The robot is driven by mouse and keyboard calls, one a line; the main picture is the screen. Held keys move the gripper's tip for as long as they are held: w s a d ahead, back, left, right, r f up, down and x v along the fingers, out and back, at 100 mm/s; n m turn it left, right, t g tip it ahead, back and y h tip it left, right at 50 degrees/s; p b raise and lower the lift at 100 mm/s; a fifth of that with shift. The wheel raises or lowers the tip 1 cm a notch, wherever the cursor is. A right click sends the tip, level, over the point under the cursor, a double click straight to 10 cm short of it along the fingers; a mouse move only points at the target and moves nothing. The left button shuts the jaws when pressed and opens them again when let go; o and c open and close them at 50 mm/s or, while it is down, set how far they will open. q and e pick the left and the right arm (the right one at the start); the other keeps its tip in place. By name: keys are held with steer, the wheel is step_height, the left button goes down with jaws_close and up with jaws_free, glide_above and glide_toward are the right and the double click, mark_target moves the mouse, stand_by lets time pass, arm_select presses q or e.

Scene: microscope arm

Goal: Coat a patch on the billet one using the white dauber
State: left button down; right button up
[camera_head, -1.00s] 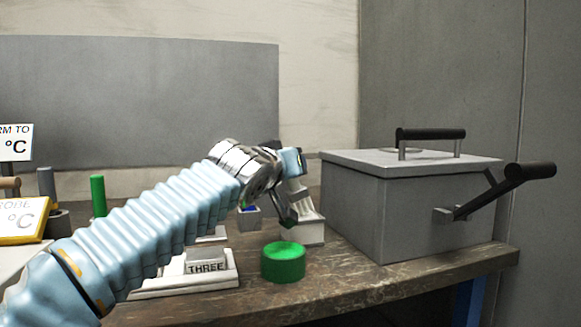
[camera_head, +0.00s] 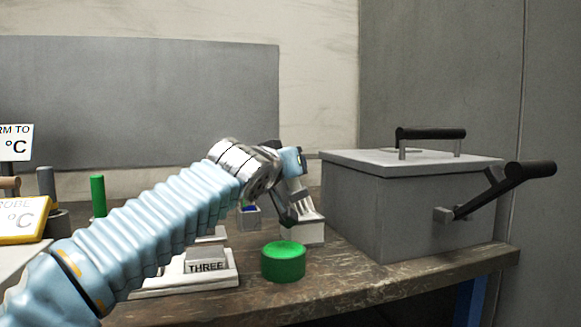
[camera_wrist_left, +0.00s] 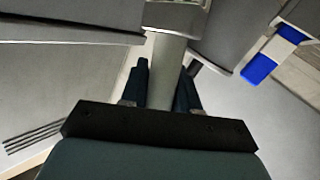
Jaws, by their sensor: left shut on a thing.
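My left gripper (camera_head: 288,217) hangs over the bench beyond the green round block. In the left wrist view its dark fingers (camera_wrist_left: 160,88) are shut on a pale grey-white cylindrical handle (camera_wrist_left: 168,72), which looks like the white dauber. The handle has a wider collar at the top of that view. The dauber's tip cannot be made out. A white label reading THREE (camera_head: 206,267) stands on a pale stand (camera_head: 185,288), partly behind my left arm. I cannot pick out billet one; my arm covers part of that area. My right gripper is not in view.
A green round block (camera_head: 283,262) stands near the bench front. A large grey lidded box (camera_head: 370,205) with black handles fills the right. A green rod (camera_head: 98,195) and grey rod (camera_head: 46,182) stand back left.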

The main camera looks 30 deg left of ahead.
arm_select(q)
steer(key=shift+f, duration=0.2)
stand_by(0.3)
step_height(320, 180, up, 7)
steer(key=p, duration=0.5)
steer(key=shift+r, duration=0.1)
stand_by(0.7)
